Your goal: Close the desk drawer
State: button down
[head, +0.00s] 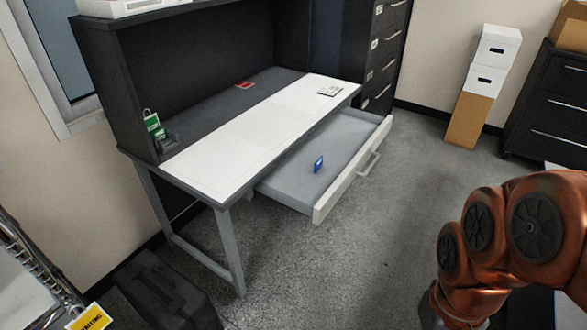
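The desk drawer (300,179) is pulled out from under the right part of the desk (225,152). Its light front panel (347,176) faces the lower right and carries a bar handle (370,164). A small blue item (319,164) stands inside the drawer. My orange arm shows at the lower right, apart from the drawer with open floor between them. My gripper is not visible in the head view.
Free floor lies in front of the drawer. A dark filing cabinet (384,50) stands behind the desk's right end. Stacked boxes (484,85) and a black drawer unit (549,105) stand at the right. A black case (165,293) lies at the lower left.

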aim_at(347, 141)
jog(key=u, duration=0.55)
jog(key=i, duration=1.25)
jog(key=z, duration=0.1)
